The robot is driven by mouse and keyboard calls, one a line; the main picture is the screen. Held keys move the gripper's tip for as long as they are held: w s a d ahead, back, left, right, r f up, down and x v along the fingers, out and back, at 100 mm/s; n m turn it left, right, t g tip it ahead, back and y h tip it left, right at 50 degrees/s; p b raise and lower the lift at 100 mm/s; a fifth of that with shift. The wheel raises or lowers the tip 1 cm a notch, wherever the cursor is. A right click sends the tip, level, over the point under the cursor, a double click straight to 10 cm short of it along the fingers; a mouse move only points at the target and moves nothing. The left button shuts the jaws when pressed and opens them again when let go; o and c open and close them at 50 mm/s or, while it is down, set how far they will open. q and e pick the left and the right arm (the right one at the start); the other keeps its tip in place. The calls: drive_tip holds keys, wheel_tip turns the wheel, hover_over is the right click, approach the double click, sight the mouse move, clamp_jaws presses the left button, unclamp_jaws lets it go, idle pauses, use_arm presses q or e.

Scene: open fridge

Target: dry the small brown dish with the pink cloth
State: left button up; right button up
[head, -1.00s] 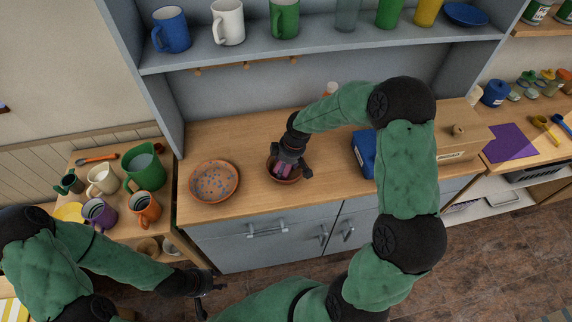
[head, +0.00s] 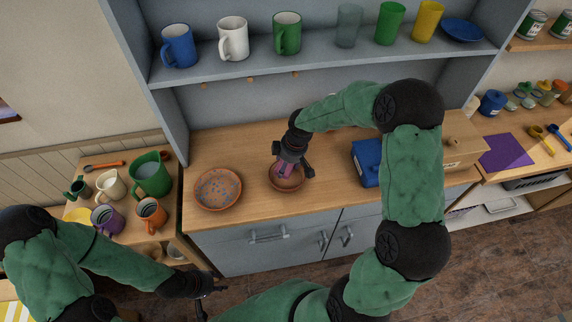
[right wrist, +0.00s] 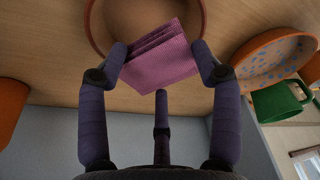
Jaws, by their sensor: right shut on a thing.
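The small brown dish (head: 289,185) sits upright on the wooden counter, right of a larger speckled dish. My right gripper (head: 290,168) points down over it, shut on the folded pink cloth (head: 285,170). In the right wrist view the cloth (right wrist: 160,58) is pinched between the two fingertips and covers part of the dish (right wrist: 143,14). I cannot tell whether the cloth touches the dish. My left gripper (head: 212,292) is low in front of the cabinet, away from the dish, with its fingers apart and empty.
The speckled orange dish (head: 218,204) stands left on the counter, and a blue container (head: 367,165) stands right, beside my right arm. Mugs and a green jug (head: 150,176) crowd the left side table. A shelf (head: 330,62) with mugs and cups hangs above.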

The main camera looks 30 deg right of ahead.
drive_tip(key=shift+w+a+p+v, duration=0.1)
drive_tip(key=shift+w+p+v, duration=0.05)
drive_tip(key=shift+p+v, duration=0.5)
drive_tip(key=shift+w+a+p+v, duration=0.1)
drive_tip(key=shift+p+v, duration=0.3)
drive_tip(key=shift+v, duration=0.4)
